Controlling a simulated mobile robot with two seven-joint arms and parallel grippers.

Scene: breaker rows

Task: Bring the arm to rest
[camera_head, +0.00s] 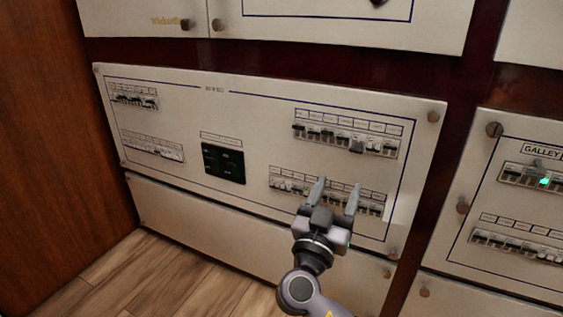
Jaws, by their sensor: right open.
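My right gripper (336,194) is open, its two grey fingers pointing up and away at the lower right breaker row (285,185) of the middle panel (240,105). The fingers overlap part of that row in the picture. Nothing shows between the fingers, and I cannot tell whether they touch the breakers. My right arm comes in from the bottom edge. My left gripper is not in view.
The upper right breaker row (345,138), two left rows and a dark display (223,163) sit on the same panel. A galley panel (515,200) with a green light stands at right. A wooden wall (50,150) bounds the left. Wood floor (170,275) shows below.

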